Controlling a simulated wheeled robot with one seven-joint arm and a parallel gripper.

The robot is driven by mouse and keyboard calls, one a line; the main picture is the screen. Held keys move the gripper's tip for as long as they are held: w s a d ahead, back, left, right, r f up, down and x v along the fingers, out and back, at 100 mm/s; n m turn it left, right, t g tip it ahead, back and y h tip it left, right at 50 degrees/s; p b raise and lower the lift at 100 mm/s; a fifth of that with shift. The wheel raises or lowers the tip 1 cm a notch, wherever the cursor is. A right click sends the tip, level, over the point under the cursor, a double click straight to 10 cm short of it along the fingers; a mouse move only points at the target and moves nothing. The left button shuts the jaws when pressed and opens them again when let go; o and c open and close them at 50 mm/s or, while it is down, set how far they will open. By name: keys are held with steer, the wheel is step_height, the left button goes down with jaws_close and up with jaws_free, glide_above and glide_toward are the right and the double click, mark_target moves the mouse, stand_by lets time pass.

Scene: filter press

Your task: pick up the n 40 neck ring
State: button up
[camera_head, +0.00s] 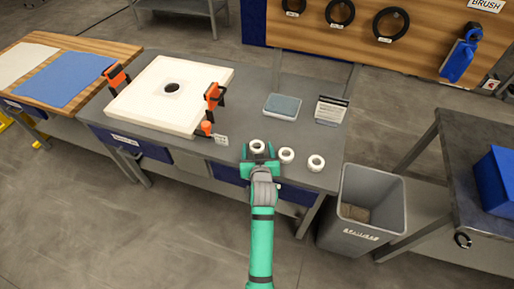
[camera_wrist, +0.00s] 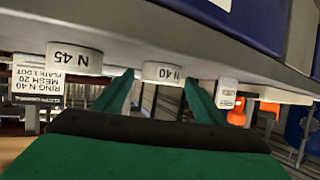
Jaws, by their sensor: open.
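Three white neck rings stand in a row near the front edge of the grey bench. In the wrist view, which is upside down, the ring marked N 40 (camera_wrist: 163,72) is near the middle, ahead of my gripper (camera_wrist: 160,88) and between the lines of its two green fingers. The ring marked N 45 (camera_wrist: 75,58) is to its left. In the head view the N 40 ring (camera_head: 257,145) is the leftmost, just beyond my gripper (camera_head: 259,157). My gripper is open and empty. I cannot tell whether the fingers are beside the ring. The middle ring (camera_head: 287,155) and right ring (camera_head: 316,162) are beside it.
A white plate (camera_head: 150,100) with orange-and-black clamps (camera_head: 212,95) lies to the left. A small label card (camera_head: 221,139) stands left of the rings. A blue-grey pad (camera_head: 283,106) and a sign reading ring N 40 (camera_head: 331,110) are behind. A grey bin (camera_head: 375,185) is right.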

steer(key=c, duration=1.1)
steer(key=shift+r, duration=0.1)
